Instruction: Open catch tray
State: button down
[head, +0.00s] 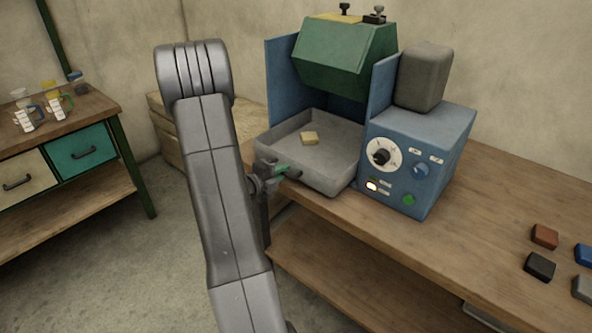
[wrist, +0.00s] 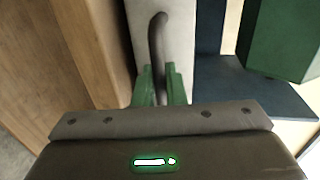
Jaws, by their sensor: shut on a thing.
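The catch tray (head: 336,152) is a shallow grey tray under the green roller housing of the blue machine. In the wrist view, the tray's pale front face (wrist: 179,42) carries a dark bar handle (wrist: 156,36). My gripper (head: 284,171) is at the tray's front. In the wrist view its green fingers (wrist: 160,86) are shut on the handle, one on each side. The fingers hide part of the handle.
The green housing (head: 345,60) stands between blue side panels. A blue control box (head: 415,160) with a dial and a green button is right of the tray. Several coloured blocks lie at the bench's right. Another bench (head: 75,120) stands left, with open floor between.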

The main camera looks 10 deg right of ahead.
jog(key=f+b+v, duration=0.1)
jog(key=b+v, duration=0.1)
jog(key=v, duration=0.7)
jog(key=shift+s+a+f, duration=0.25)
jog(key=shift+a+f, duration=0.1)
jog(key=c, duration=1.6)
grip_release()
jog(key=shift+c, duration=0.2)
jog(key=v, duration=1.3)
jog(key=shift+s+a+b, duration=0.2)
jog(key=shift+a+b, duration=0.15)
jog(key=x, duration=1.4)
